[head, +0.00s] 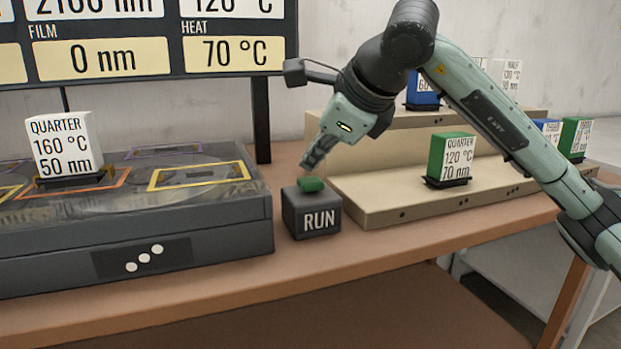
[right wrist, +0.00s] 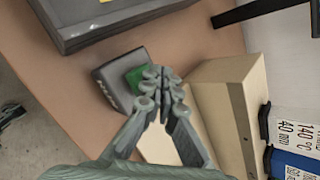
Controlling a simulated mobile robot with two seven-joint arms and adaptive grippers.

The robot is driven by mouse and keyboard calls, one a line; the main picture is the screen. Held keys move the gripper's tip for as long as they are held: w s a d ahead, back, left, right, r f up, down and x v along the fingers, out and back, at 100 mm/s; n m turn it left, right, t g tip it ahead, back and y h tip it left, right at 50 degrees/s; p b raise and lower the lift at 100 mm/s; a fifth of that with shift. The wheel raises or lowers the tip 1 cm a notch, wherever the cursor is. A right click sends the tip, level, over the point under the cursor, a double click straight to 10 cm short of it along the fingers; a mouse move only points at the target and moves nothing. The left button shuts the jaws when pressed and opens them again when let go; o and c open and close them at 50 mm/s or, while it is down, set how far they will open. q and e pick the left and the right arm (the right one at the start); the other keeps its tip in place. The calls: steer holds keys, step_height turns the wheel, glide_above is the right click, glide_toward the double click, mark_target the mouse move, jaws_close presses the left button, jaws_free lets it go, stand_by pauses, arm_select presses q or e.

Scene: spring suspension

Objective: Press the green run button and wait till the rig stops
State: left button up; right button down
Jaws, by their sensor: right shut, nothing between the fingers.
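The green run button (head: 311,184) sits on top of a dark box labelled RUN (head: 318,221) on the table. In the right wrist view the green button (right wrist: 134,79) is partly covered by my fingertips. My right gripper (head: 308,165) is shut and empty, pointing down just above the button; I cannot tell whether it touches. It also shows in the right wrist view (right wrist: 163,80). The rig (head: 200,250) is a dark grey box at the left with a clear top and a white-and-black block (head: 62,145) reading QUARTER, 160 °C, 50 nm. My left gripper is not in view.
A display board (head: 150,80) behind the rig reads FILM 0 nm and HEAT 70 °C. A beige stepped rack (head: 400,205) right of the RUN box holds several labelled blocks, including a green one (head: 437,158). The table front (head: 400,255) is clear.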

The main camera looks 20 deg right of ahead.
mark_target(313, 181)
steer(key=shift+r+p, duration=1.55)
steer(key=shift+r, duration=1)
steer(key=shift+f, duration=0.1)
